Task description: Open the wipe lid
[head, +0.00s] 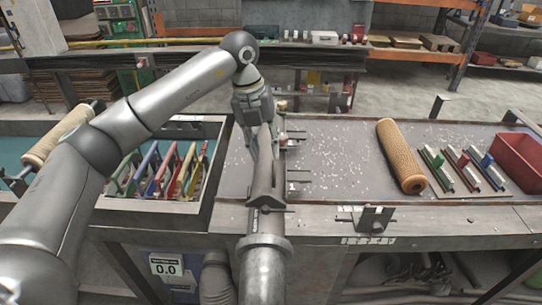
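I cannot make out a wipe container or a wipe lid in the head view. My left arm comes in from the left, bends at the top middle and points down. Its gripper (262,142) is at the upper end of a grey pipe-like part over the bench's middle. The fingers blend into that part, so I cannot tell whether they are open or shut, or touching it. I cannot clearly identify my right gripper. An orange-brown mesh tube (400,156) lies on the bench to the right, well apart from the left gripper.
A grey bench top (340,165) has pale specks and some clear room left of the mesh tube. Coloured bars (468,168) and a red bin (520,158) are at the right. A tray (205,205) with coloured dividers is at the left. Metal brackets (372,218) stand along the front edge.

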